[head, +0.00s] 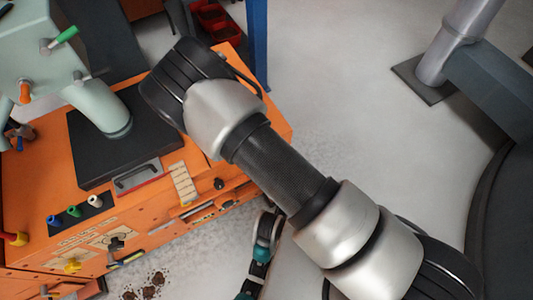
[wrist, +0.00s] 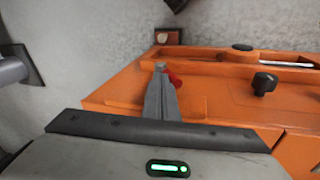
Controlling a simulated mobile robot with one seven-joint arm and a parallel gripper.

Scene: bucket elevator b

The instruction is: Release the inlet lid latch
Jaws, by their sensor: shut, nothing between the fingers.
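My gripper (wrist: 160,70) is in the wrist view, its fingers closed together and empty, pointing over the edge of an orange machine panel (wrist: 215,90). A red knob (wrist: 174,80) shows right beside the fingers and is partly hidden by them; I cannot tell whether they touch. Further right are a black knob (wrist: 265,83) and a slotted orange bracket (wrist: 215,52). I cannot tell which of these fittings is the inlet lid latch. In the head view, my arm crosses the orange machine (head: 45,180), and I cannot make out the gripper there.
On the machine in the head view are a black plate (head: 85,150), a pale green housing (head: 40,50) and several coloured knobs. A blue post (head: 257,45) stands behind it. A grey pipe (head: 440,60) stands at the upper right. Bare floor (head: 350,90) lies between.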

